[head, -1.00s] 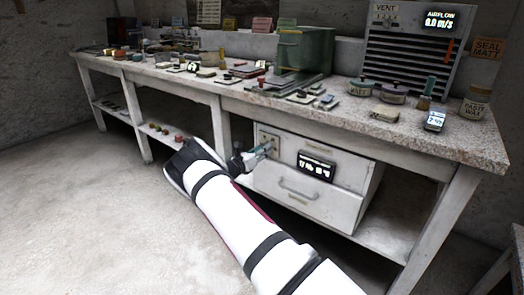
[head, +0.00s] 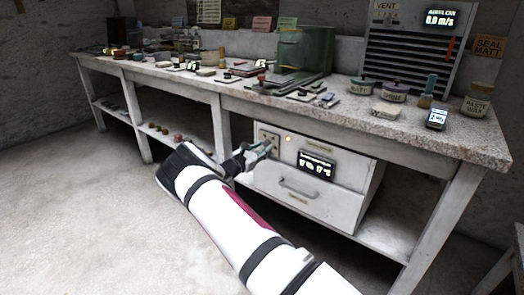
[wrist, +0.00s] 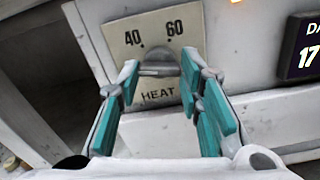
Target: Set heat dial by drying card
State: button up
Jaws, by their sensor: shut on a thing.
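The heat dial (wrist: 158,68) is a grey knob on a cream plate marked 40, 60 and HEAT, on the front of a white cabinet (head: 322,200) under the bench. My gripper (wrist: 160,72) has its teal-padded fingers on either side of the knob and is shut on it. In the head view my gripper (head: 262,150) reaches the plate at the cabinet's upper left. Several cards are on the wall, a yellow one (head: 230,23), a pink one (head: 262,23) and a green one (head: 287,22). Their text is too small to read, so I cannot tell which is the drying card.
A lit orange lamp (head: 288,138) and a black display (head: 316,163) reading about 17 are right of the dial. A drawer handle (head: 300,190) is below. The bench top (head: 455,140) holds jars and tools. The floor at left is clear.

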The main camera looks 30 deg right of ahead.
jog(key=shift+m+b, duration=1)
jog(key=shift+m, duration=3.1)
jog(key=o, duration=1.2)
jog(key=shift+c, duration=0.2)
jog(key=v, duration=1.2)
